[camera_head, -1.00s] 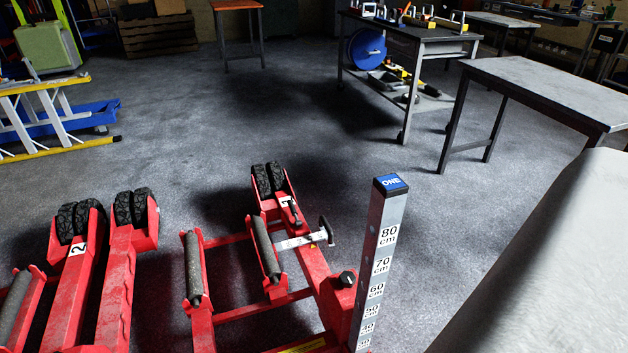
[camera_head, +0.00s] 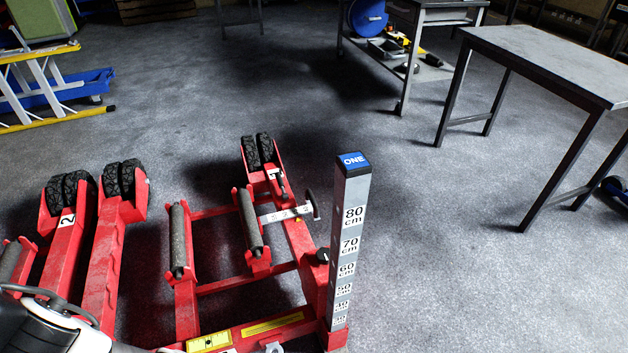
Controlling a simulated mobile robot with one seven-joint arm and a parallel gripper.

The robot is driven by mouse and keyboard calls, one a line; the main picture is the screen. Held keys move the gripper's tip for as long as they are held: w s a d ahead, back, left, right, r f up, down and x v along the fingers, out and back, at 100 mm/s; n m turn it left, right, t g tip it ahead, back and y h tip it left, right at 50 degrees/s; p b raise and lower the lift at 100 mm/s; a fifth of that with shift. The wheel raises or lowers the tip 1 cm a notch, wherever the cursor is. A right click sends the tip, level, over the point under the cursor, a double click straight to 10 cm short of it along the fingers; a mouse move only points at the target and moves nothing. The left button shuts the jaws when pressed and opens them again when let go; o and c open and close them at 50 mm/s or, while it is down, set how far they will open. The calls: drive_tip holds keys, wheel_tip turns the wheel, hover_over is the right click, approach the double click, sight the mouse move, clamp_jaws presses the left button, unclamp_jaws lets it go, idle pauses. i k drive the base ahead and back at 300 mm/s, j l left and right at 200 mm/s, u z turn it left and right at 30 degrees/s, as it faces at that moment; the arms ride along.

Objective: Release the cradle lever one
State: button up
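The red trolley jack one (camera_head: 183,300) stands on the floor at the lower middle, with a blue "ONE" cap (camera_head: 353,161) on its upright silver centimetre post (camera_head: 348,240). Its cradle has dark rollers (camera_head: 250,224). A small dark lever (camera_head: 281,186) sits on the red arm beside a white number plate (camera_head: 273,173). A silver cross bar (camera_head: 287,214) ends in a dark upright handle (camera_head: 314,205). A black knob (camera_head: 322,256) is next to the post. I cannot tell which of these is the cradle lever. My gripper is not in view; a white-and-black part of my arm shows at lower left.
The red jack two (camera_head: 110,240) stands close on the left. A stepladder (camera_head: 35,85) and blue object lie at upper left. A grey table (camera_head: 545,60) stands at right, with a workbench (camera_head: 425,65) behind. The floor right of the post is clear.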

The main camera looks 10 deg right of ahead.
sight(281, 184)
drive_tip(key=i+l+z, duration=0.1)
drive_tip(key=l, duration=0.25)
drive_tip(key=i+l, duration=0.1)
drive_tip(key=l, duration=0.25)
drive_tip(key=i+l+z, duration=0.3)
drive_tip(key=l, duration=0.15)
drive_tip(key=i+l+z, duration=0.8)
drive_tip(key=i+l, duration=0.15)
drive_tip(key=i, duration=0.2)
drive_tip(key=i+u, duration=0.35)
drive_tip(key=i, duration=0.15)
drive_tip(key=i+l+u, duration=0.15)
drive_tip(key=i+u, duration=1.25)
drive_tip(key=i+l+u, duration=0.1)
drive_tip(key=i+u, duration=0.2)
drive_tip(key=u, duration=0.2)
drive_tip(key=i+l+u, duration=0.2)
drive_tip(key=u, duration=0.3)
drive_tip(key=i+l+u, duration=0.6)
drive_tip(key=l, duration=0.25)
drive_tip(key=i, duration=0.05)
